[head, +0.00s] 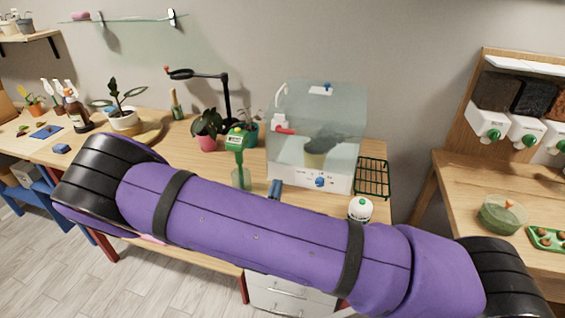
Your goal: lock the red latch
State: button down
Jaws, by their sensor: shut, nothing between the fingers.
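The red latch (286,131) is a small red lever on the left part of a clear-walled cabinet (350,115) with a white base. It points roughly sideways, and its exact engagement is too small to tell. A pale pot (315,158) with a dark plant stands inside the cabinet. The cabinet's base carries a blue knob (320,182). My purple arm crosses the foreground in front of the table, below the cabinet. My gripper is not in view.
A white bottle (360,209) stands near the front.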

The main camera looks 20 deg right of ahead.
aim_at(286, 130)
jog(key=x, duration=1.3)
jog(key=shift+w+d, duration=0.1)
jog(key=shift+d, duration=0.05)
jog(key=shift+r+n, duration=0.1)
jog(key=shift+n, duration=0.2)
jog(key=shift+n+y, duration=0.3)
